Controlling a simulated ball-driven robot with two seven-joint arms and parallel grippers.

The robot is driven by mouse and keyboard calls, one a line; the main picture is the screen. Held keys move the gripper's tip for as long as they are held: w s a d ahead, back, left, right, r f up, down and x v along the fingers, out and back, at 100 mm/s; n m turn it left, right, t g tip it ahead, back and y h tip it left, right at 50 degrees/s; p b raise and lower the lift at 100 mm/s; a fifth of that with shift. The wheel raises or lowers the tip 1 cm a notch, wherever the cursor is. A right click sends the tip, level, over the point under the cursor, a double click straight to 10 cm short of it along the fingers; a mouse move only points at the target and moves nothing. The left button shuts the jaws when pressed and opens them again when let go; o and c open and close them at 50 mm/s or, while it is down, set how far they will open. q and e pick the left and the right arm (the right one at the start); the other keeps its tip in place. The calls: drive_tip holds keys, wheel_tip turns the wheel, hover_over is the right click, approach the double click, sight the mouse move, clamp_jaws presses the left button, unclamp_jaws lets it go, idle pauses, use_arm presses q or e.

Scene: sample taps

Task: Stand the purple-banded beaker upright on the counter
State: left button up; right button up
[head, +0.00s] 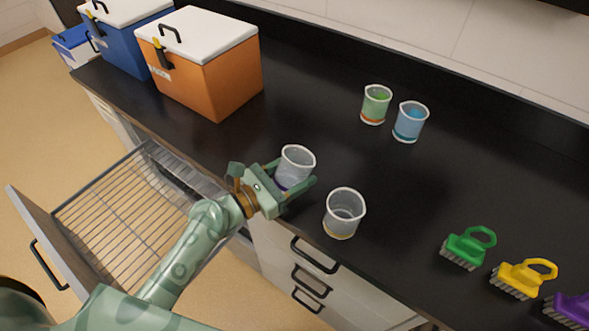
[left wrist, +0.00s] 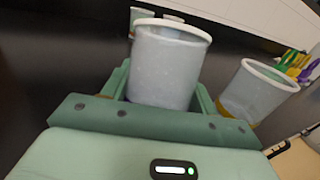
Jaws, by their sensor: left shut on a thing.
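The purple-banded beaker (head: 295,161) is clear, with a purple tint showing low down between the fingers. It is near the counter's front edge, mouth up and about upright. My left gripper (head: 292,181) is shut on it, one finger on each side. In the left wrist view the beaker (left wrist: 168,68) stands between the fingers, its lower part and band hidden by the gripper. I cannot tell whether its base touches the black counter (head: 330,110). My right gripper is not in view.
A yellow-banded beaker (head: 344,212) stands close by on the right. Green (head: 376,104) and blue (head: 410,121) beakers stand farther back. Brushes (head: 467,249) lie at the right. An orange cooler (head: 205,65) is at the left. A rack drawer (head: 120,205) is open below.

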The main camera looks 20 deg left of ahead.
use_arm(q)
drive_tip(key=o, duration=1.1)
drive_tip(key=shift+a, duration=0.1)
drive_tip(key=b+v, duration=0.2)
drive_tip(key=v, duration=1.4)
drive_tip(key=shift+s+a, duration=0.1)
drive_tip(key=shift+s, duration=0.05)
